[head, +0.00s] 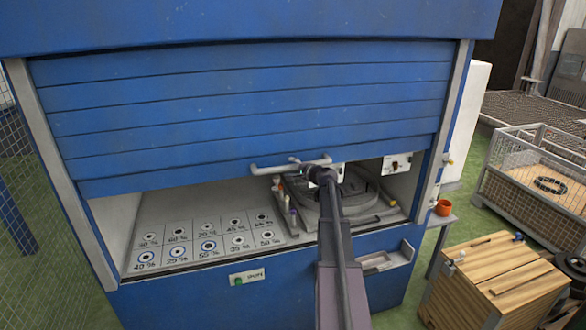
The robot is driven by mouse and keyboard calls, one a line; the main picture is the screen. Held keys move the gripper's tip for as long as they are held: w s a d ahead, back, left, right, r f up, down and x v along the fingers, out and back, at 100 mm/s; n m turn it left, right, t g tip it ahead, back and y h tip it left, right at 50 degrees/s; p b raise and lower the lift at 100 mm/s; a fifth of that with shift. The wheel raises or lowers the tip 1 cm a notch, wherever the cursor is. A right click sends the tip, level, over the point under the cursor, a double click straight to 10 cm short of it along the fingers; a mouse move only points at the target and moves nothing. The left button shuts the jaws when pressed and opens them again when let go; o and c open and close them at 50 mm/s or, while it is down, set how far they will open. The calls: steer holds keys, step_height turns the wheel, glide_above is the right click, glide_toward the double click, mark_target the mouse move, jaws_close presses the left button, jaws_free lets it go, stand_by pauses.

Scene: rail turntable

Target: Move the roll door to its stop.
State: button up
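The blue slatted roll door (240,110) hangs partway down in the cabinet's front opening, with a gap below its lower edge. A pale bar handle (268,168) runs along the middle of that edge. My arm reaches up from the bottom of the head view, and my gripper (312,168) is at the right part of the handle. The gripper is small and dark here. Its fingers are partly hidden, so I cannot tell whether they are closed around the bar or only touching it.
Below the door, a panel of numbered round marks (205,240) lies left, and a dark turntable (355,195) sits right, partly behind my arm. An orange cup (444,207) stands on a side shelf. A wooden crate (495,280) and a mesh bin (530,200) stand right.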

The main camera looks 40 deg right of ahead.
steer(key=shift+f, duration=0.15)
step_height(320, 180, down, 30)
steer(key=b, duration=3)
steer(key=shift+s, duration=0.25)
steer(key=s+r+p, duration=0.2)
steer(key=s+r, duration=0.1)
steer(key=s, duration=1.2)
steer(key=shift+d+p, duration=0.3)
steer(key=shift+d, duration=0.1)
stand_by(1.7)
